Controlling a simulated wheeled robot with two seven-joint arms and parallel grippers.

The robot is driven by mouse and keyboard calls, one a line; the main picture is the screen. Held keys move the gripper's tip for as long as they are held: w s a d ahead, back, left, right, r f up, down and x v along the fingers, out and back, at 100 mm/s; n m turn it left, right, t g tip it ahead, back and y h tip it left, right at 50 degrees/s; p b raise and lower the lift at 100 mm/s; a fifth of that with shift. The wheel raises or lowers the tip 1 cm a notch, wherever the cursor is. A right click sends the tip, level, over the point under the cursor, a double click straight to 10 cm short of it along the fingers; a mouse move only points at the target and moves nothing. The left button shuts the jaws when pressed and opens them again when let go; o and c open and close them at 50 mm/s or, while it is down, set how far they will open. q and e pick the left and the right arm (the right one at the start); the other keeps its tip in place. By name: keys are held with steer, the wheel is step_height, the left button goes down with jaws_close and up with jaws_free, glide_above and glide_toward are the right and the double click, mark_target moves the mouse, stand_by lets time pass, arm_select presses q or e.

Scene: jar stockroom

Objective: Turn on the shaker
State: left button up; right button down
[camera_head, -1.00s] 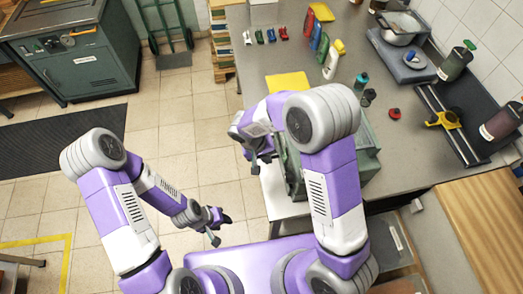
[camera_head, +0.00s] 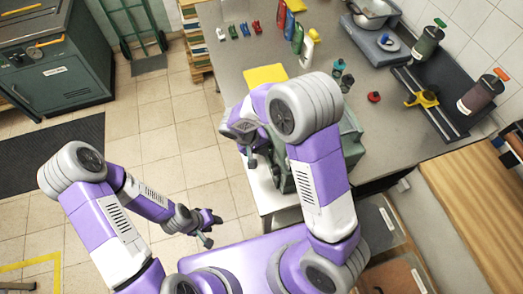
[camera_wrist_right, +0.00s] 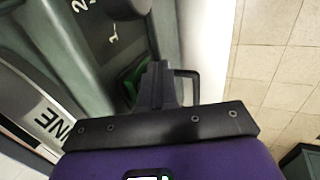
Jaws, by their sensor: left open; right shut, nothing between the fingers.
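A grey-green machine (camera_head: 352,140), apparently the shaker, stands on the bench and is largely hidden behind my right arm. In the right wrist view its panel (camera_wrist_right: 85,55) fills the left side, with a knob (camera_wrist_right: 128,8), numerals and a green switch-like part (camera_wrist_right: 130,82). My right gripper (camera_wrist_right: 160,80) is shut and empty, its fingers right beside the green part. I cannot tell whether they touch it. It also shows in the head view (camera_head: 250,158) at the machine's left side. My left gripper (camera_head: 213,230) is open and empty, over the floor left of the bench.
The bench holds a yellow sheet (camera_head: 265,74), several bottles, a red knob-like item (camera_head: 374,97), a scale with a pot (camera_head: 370,14) and a dark tray with jars (camera_head: 450,90). A green cabinet (camera_head: 60,60) stands at far left.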

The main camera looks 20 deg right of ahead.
steer(key=shift+d+r, duration=0.1)
steer(key=shift+r, duration=0.15)
steer(key=shift+r+p, duration=0.4)
steer(key=shift+r, duration=0.3)
steer(key=a+r, duration=0.7)
steer(key=a, duration=0.2)
steer(key=shift+s+a+r, duration=0.15)
steer(key=shift+a+r, duration=0.2)
steer(key=shift+a, duration=0.05)
